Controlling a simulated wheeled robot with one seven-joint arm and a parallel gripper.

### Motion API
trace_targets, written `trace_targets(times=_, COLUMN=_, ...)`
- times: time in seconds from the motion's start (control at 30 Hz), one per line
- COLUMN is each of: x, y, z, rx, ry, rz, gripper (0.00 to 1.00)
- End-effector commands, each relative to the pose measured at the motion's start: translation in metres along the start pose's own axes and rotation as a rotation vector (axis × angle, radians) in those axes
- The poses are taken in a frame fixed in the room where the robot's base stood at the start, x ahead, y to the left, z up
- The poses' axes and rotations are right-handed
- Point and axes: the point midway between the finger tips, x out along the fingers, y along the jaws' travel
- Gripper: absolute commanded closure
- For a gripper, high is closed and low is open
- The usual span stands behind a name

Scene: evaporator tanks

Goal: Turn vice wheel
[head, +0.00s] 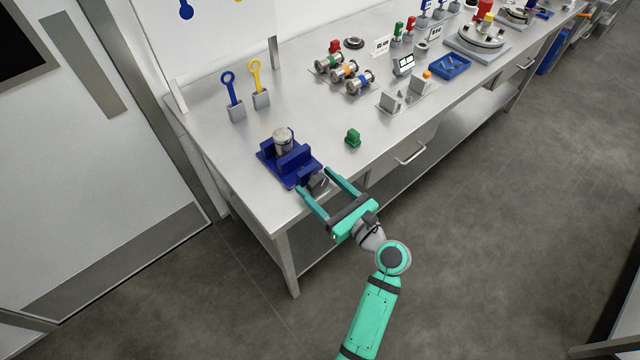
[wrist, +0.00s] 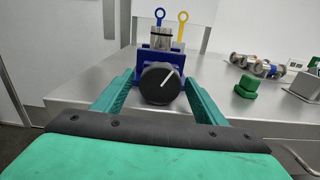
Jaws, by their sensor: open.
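The blue vice (head: 286,161) stands at the near left corner of the steel table, with a metal cylinder (head: 284,141) upright in it. In the head view the wheel is small and partly hidden by my gripper. My gripper (head: 313,180) is open and points at the wheel. Its two green fingers lie to the left and right of the wheel in the wrist view (wrist: 158,79). I cannot tell whether either finger touches it.
A green block (head: 353,138) lies right of the vice on the steel table (head: 215,150). Blue (head: 233,97) and yellow (head: 258,85) ring-topped tools stand behind. Metal cylinders and a blue tray (head: 450,66) are farther right. Floor in front is clear.

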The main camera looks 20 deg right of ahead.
Motion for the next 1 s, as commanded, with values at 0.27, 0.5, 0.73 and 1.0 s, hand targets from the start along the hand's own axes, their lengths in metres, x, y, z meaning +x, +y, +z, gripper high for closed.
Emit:
trace_targets(times=0.27, x=0.0001, y=-0.0010, z=0.0001, rx=0.000, ry=0.000, rz=-0.002, gripper=0.40)
trace_targets(times=0.5, x=0.0038, y=0.0033, z=0.0002, rx=-0.001, ry=0.000, rz=0.006, gripper=0.76)
trace_targets(times=0.73, x=0.0032, y=0.0022, z=0.0003, rx=-0.001, ry=0.000, rz=0.005, gripper=0.76)
trace_targets(times=1.0, x=0.0027, y=0.0016, z=0.0003, rx=-0.116, ry=-0.001, rz=0.005, gripper=0.76)
